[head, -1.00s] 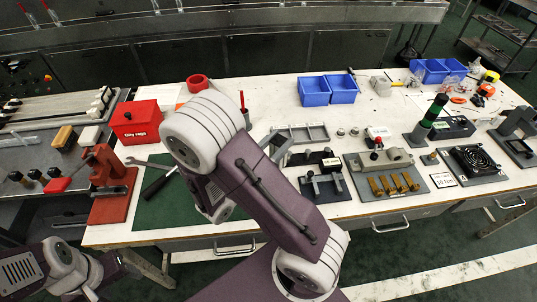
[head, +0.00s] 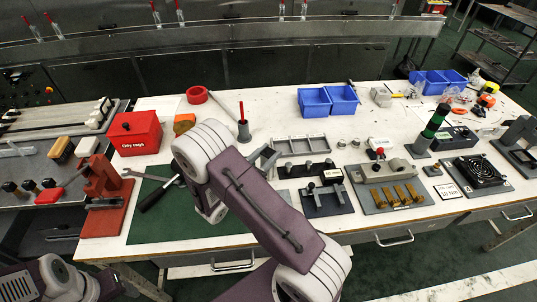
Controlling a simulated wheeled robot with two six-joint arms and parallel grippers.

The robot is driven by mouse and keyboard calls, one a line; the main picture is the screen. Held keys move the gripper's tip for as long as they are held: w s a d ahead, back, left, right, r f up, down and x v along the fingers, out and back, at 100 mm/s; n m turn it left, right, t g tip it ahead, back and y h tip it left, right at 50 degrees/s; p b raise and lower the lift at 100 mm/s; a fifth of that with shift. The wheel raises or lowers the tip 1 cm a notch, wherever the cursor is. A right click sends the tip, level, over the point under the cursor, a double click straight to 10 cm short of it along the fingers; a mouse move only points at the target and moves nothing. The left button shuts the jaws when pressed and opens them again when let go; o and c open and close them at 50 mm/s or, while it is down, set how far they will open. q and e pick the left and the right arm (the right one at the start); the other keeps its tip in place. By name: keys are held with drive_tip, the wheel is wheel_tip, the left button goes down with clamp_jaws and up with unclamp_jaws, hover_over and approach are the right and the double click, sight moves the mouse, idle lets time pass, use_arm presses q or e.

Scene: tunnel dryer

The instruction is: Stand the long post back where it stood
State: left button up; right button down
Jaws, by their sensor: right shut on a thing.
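My right arm crosses the middle foreground and covers much of the view in front of it. Dark grey parts of my right gripper (head: 268,159) seem to show just beyond the arm. It is shut, but its fingertips and the thing in them are mostly hidden, so I cannot see how the long post is held or tilted. The grey fixture (head: 327,201) with short upright posts stands right of my arm. Beside it, a grey plate (head: 378,200) carries several brass pegs. Only links of my left arm show at the lower left; its gripper is out of view.
A red box (head: 136,133) and a red press (head: 102,195) stand at the left, beside a green mat (head: 160,222).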

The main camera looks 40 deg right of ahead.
drive_tip(key=shift+f, duration=0.15)
drive_tip(key=c, duration=0.9)
unclamp_jaws()
drive_tip(key=shift+r, duration=0.25)
drive_tip(key=v, duration=1.2)
drive_tip(key=shift+s, duration=0.1)
